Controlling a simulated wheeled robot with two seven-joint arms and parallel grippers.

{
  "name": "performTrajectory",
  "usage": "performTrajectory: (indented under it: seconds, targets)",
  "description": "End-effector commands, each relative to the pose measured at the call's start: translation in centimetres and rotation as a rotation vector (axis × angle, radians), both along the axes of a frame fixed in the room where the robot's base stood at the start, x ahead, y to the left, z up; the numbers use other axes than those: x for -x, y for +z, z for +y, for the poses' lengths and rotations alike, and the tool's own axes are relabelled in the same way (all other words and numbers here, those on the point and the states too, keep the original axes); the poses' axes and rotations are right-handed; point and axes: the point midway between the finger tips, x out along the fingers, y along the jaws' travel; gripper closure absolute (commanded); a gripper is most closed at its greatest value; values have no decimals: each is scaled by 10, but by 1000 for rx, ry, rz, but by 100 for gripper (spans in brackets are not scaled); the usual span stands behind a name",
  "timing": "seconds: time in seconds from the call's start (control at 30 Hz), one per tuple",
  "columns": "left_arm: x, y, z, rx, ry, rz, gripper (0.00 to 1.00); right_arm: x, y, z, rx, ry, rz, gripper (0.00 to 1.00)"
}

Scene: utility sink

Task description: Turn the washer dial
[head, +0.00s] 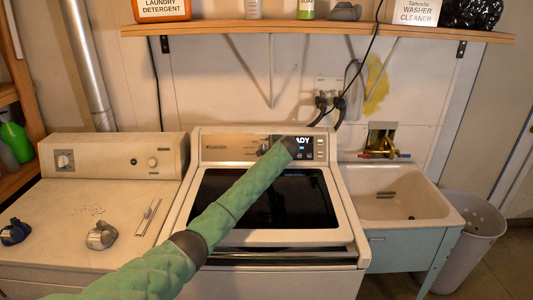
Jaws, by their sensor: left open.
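The washer (345,215) stands in the middle, with a dark glass lid and a control panel (225,144) along its back. The washer dial (263,148) is a small round knob near the middle of that panel, partly visible just left of my gripper. My left arm, in a green sleeve, reaches across the lid from the lower left. My left gripper (279,142) is at the panel, between the dial and the lit display (308,147). It is small and dark here, and it is open. I cannot tell whether it touches the dial. My right gripper is out of view.
A dryer (75,215) with its own knobs stands at the left. A utility sink (395,195) and a grey bin (475,240) are at the right. A wooden shelf (240,28) with bottles and boxes hangs above. Hoses and a cable run behind the washer.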

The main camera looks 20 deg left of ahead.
Motion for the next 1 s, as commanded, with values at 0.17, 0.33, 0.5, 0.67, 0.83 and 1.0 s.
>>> performTrajectory:
  seconds: [0.17, 0.33, 0.5, 0.67, 0.83, 1.0]
  targets:
    - [14, 8, -11, 0, 0, 0, 34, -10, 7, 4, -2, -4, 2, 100]
    - [21, 14, -16, 0, 0, 0, 34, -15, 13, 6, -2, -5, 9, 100]
    - [23, 16, -17, 0, 1, 1, 34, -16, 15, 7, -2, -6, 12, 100]
    - [23, 16, -17, 0, 1, 1, 34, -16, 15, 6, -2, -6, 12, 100]
    - [23, 26, -17, 0, 1, 0, 34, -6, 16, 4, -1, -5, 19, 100]
    - [23, 56, -17, 0, 1, 0, 34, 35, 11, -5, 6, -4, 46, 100]
